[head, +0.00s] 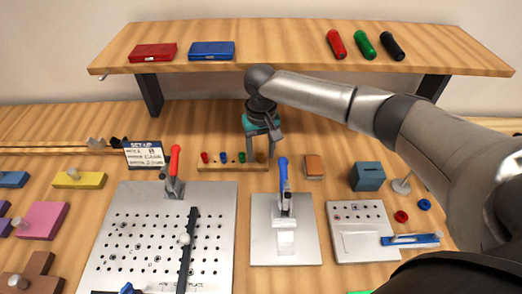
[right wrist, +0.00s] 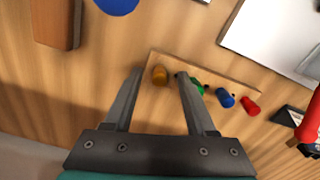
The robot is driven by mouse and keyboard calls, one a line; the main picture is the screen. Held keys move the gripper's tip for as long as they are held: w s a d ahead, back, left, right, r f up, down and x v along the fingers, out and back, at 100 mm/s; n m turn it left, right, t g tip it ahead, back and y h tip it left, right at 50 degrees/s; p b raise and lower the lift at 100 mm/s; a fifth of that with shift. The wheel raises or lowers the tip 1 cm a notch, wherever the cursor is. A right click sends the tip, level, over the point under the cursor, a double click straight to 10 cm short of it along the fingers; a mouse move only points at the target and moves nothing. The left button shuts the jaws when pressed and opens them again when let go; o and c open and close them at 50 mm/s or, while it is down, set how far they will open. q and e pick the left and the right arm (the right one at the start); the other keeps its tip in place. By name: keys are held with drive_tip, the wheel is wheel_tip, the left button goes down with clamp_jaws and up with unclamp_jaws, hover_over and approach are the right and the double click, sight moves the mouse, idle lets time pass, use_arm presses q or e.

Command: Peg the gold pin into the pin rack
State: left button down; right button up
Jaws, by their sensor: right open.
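The pin rack (head: 232,168) is a small wooden strip in the middle of the table. A red pin (head: 205,157), a blue pin (head: 223,157) and a green pin (head: 242,157) stand along it. The gold pin (head: 261,157) is at the rack's right end and looks upright there; its lower end cannot be seen clearly. My right gripper (head: 264,138) is above that end, pointing down. In the right wrist view its jaws are open, with the gold pin (right wrist: 160,76) showing between the fingertips, apart from both. My left gripper is not in view.
A blue-handled clamp (head: 284,190) and a red-handled clamp (head: 174,170) stand in front of the rack. An orange-brown block (head: 313,166) and a blue box (head: 367,176) are to its right. A raised shelf (head: 270,47) spans the back.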

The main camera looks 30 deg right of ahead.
drive_tip(key=shift+r, duration=0.15)
wheel_tip(320, 180, up, 15)
drive_tip(key=p, duration=0.2)
drive_tip(key=shift+p, duration=0.4)
